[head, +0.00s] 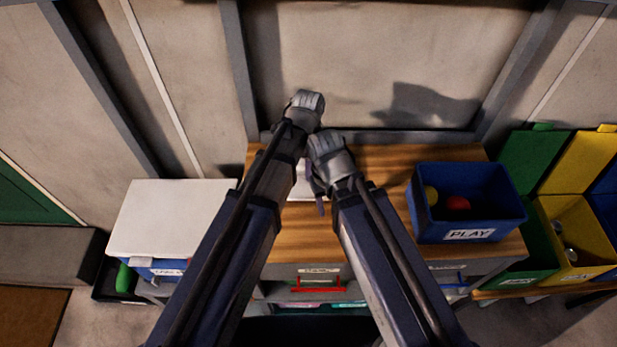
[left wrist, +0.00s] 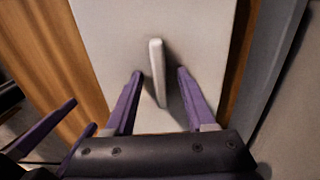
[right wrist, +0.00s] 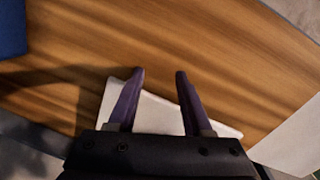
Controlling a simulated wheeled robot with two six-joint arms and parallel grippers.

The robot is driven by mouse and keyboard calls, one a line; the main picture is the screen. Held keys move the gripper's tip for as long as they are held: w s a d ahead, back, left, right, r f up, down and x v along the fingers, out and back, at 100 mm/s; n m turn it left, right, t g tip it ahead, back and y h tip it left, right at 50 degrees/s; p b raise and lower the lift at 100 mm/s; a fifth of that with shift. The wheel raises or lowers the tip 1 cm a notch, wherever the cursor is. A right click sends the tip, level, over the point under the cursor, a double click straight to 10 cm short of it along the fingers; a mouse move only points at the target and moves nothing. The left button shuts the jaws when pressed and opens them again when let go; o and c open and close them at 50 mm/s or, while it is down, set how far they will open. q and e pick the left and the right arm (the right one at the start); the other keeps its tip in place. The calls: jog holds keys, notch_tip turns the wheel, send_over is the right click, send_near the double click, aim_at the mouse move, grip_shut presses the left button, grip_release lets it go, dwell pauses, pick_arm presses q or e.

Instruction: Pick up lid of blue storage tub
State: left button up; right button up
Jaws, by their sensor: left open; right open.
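The lid (left wrist: 102,22), a pale flat panel with a raised bar handle (left wrist: 157,72), lies on the wooden worktop. In the head view only a small pale part (head: 300,190) shows between my arms. My left gripper (left wrist: 160,74) is open, its purple fingers on either side of the handle, apart from it. My right gripper (right wrist: 160,74) is open and empty; a pale corner of the lid (right wrist: 158,117) shows behind its fingers. The open blue tub (head: 470,210) marked PLAY stands on the worktop at right, holding a red and a yellow ball.
The wooden worktop (head: 385,165) has bare room between my arms and the tub. A white slab (head: 170,215) covers a blue bin at left. Green and yellow bins (head: 565,215) stand at far right. The wall (head: 385,60) rises behind the worktop. My two grippers are close together.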

pick_arm(q)
grip_shut()
dwell(0.3)
dwell(0.3)
